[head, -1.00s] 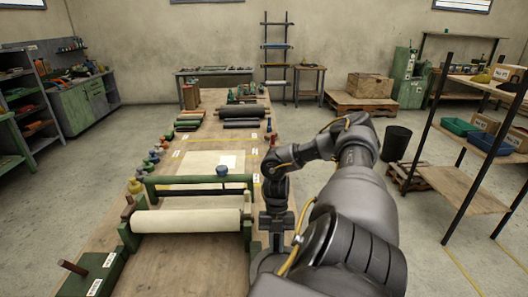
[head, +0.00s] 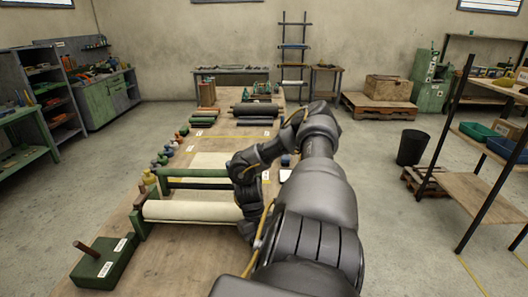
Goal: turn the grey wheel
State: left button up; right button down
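I cannot make out a grey wheel. The green roller stand (head: 142,226) sits at the near part of the long wooden table, with a cream sheet roll (head: 190,210) lying across it and a green bar (head: 195,184) behind. The right end of the stand is hidden behind my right arm. My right gripper (head: 246,229) hangs down at that end, mostly covered by my arm. Its fingers are not clear, so I cannot tell whether they are open, shut or touching anything. My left gripper is not in view.
A green block with a wooden peg (head: 96,262) lies at the table's near left. Several small coloured pieces (head: 163,158) line the left edge. Dark rolls (head: 255,109) lie at the far end. A black bin (head: 411,147) and a shelf rack (head: 472,185) stand right on the floor.

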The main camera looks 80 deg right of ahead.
jog(key=shift+a, duration=0.3)
jog(key=shift+a+f, duration=0.1)
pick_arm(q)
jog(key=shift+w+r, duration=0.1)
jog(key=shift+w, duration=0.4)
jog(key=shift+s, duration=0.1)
pick_arm(e)
jog(key=c, duration=1.3)
grip_release()
jog(key=shift+c, duration=0.2)
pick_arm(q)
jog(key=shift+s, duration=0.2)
